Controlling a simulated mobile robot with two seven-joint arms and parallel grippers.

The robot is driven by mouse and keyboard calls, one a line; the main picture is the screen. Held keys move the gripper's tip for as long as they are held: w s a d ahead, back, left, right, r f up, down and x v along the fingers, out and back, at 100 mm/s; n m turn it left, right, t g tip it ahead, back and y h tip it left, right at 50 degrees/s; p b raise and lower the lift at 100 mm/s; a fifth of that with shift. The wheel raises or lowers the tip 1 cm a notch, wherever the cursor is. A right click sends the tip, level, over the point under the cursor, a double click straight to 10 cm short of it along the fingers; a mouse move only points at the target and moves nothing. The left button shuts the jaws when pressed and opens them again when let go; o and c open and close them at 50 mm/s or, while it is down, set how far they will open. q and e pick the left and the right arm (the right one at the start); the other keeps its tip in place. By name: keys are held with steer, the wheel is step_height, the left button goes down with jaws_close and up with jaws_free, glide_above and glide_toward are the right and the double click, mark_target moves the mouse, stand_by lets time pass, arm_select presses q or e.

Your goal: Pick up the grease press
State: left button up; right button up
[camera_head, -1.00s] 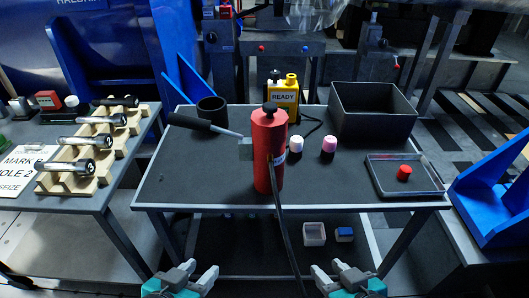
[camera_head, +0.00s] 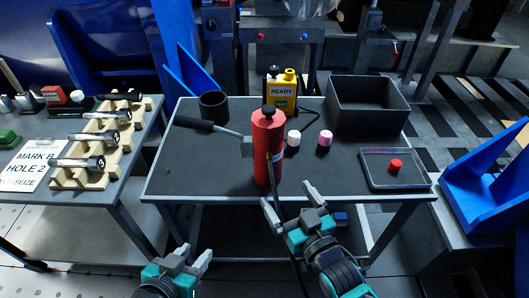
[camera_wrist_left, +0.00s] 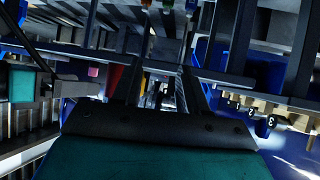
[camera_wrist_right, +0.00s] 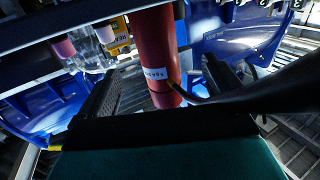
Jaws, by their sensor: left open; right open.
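The grease press is a red upright cylinder (camera_head: 268,150) with a black cap, a lever with a black grip (camera_head: 194,124) reaching to the left, and a dark hose hanging down its front. It stands near the front edge of the dark table. My right gripper (camera_head: 290,202) is open, just in front of and below the press. In the right wrist view the red cylinder (camera_wrist_right: 155,55) with a white label shows beyond and between the open fingers, with the hose crossing at right. My left gripper (camera_head: 192,258) is open and empty, low in front of the table.
The table (camera_head: 180,170) also carries a black cup (camera_head: 213,105), a yellow READY unit (camera_head: 282,92), white and pink capped bottles (camera_head: 325,139), a dark bin (camera_head: 368,108) and a tray (camera_head: 375,180) with a red cap. A side table at left holds a wooden rack (camera_head: 70,177).

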mark_target(272, 171)
steer(key=b+x, duration=0.2)
steer(key=x, duration=0.5)
steer(key=shift+w+a, duration=0.15)
steer(key=shift+w, duration=0.3)
steer(key=x, duration=0.1)
steer(key=b+x, duration=0.1)
steer(key=x, duration=0.1)
steer(key=b+x, duration=0.1)
steer(key=shift+w+d+r, duration=0.15)
steer(key=shift+w+d, duration=0.05)
steer(key=shift+w, duration=0.05)
steer(key=shift+w+a+r, duration=0.1)
steer(key=shift+w+a, duration=0.05)
steer(key=shift+w, duration=0.15)
arm_select(q)
steer(key=shift+w+d+f, duration=0.1)
steer(key=shift+d+f, duration=0.25)
steer(key=shift+f, duration=0.2)
steer(key=shift+w+d+f, duration=0.1)
steer(key=shift+d+f, duration=0.25)
steer(key=shift+f, duration=0.2)
arm_select(e)
steer(key=c, duration=1.4)
arm_select(q)
steer(key=shift+a, duration=0.2)
arm_select(e)
steer(key=shift+w+r, duration=0.1)
steer(key=shift+r, duration=0.3)
